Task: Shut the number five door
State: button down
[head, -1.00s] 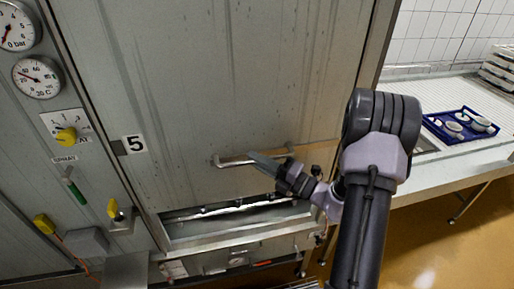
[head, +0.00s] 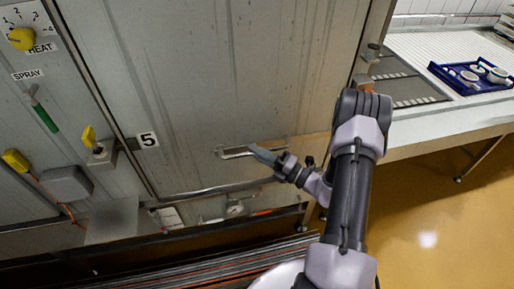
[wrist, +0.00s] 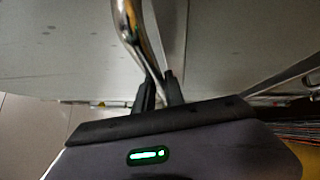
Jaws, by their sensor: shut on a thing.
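My gripper (head: 264,155) is shut on the right part of this handle. In the wrist view the shiny curved handle (wrist: 133,30) runs down between the two dark fingers (wrist: 160,90). The lower edge of the door is down close to the sill, and no dark opening shows under it. The part behind my gripper is hidden.
Yellow knobs, a green-handled lever (head: 44,118) and a grey box (head: 66,184) are on the panel at left. A steel counter (head: 440,125) with a blue tray (head: 475,88) of white moulds stands at right. Slatted bars (head: 190,268) lie low in front. Orange floor is free at right.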

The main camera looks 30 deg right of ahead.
jog(key=shift+s+a+f, duration=0.1)
jog(key=shift+a+f, duration=0.05)
jog(key=shift+f, duration=0.4)
jog(key=c, duration=1.4)
grip_release()
jog(key=shift+f, duration=0.1)
jog(key=shift+s+d, duration=0.1)
jog(key=shift+d, duration=0.1)
jog(key=p+v, duration=0.1)
jog(key=v, duration=1.6)
jog(key=shift+s, duration=0.1)
